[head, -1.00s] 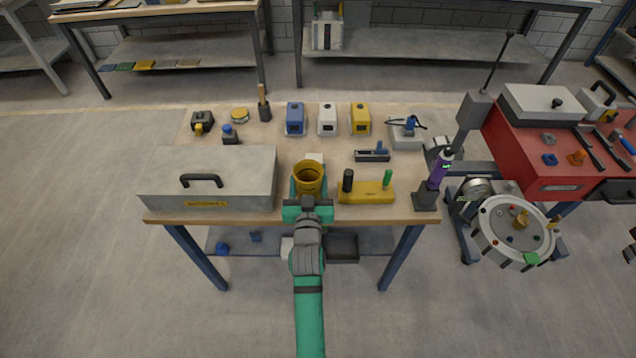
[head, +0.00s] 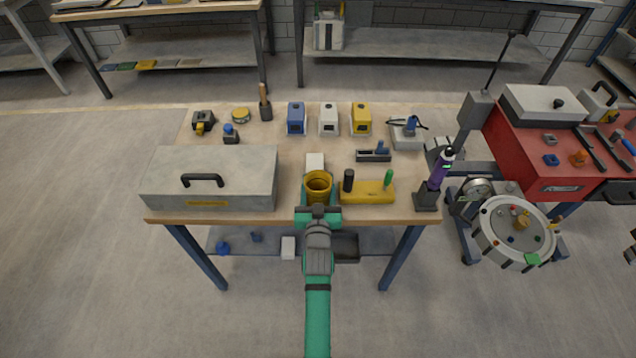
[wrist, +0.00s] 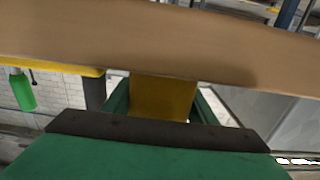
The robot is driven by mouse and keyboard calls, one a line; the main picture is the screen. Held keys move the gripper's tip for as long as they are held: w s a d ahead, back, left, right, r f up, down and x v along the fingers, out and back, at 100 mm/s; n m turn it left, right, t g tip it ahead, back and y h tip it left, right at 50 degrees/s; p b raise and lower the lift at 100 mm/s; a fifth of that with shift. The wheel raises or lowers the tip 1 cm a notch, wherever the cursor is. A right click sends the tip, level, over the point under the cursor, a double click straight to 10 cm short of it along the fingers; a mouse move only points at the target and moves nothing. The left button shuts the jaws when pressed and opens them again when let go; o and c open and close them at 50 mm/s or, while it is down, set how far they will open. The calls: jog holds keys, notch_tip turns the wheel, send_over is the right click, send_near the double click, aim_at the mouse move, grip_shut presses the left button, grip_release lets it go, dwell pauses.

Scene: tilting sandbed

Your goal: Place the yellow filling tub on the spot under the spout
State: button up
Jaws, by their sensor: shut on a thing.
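The yellow tub (head: 318,186) is open-topped and upright, near the front edge of the workbench (head: 300,217). My gripper (head: 318,200) is shut on it from the front. In the wrist view the tub's yellow wall (wrist: 163,98) sits between my two green fingers. I cannot tell whether the tub touches the bench. A pale square (head: 315,162) lies just behind it on the bench. I cannot make out a spout or the spot under it for certain.
A grey case (head: 210,180) stands to the left. A yellow block with black and green handles (head: 367,193) is close on the tub's right. Blue, white and yellow boxes (head: 328,120) stand behind. A round tray on a stand (head: 513,232) and a red cabinet (head: 540,140) are at right.

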jog(key=o, duration=1.1)
jog(key=shift+c, duration=0.2)
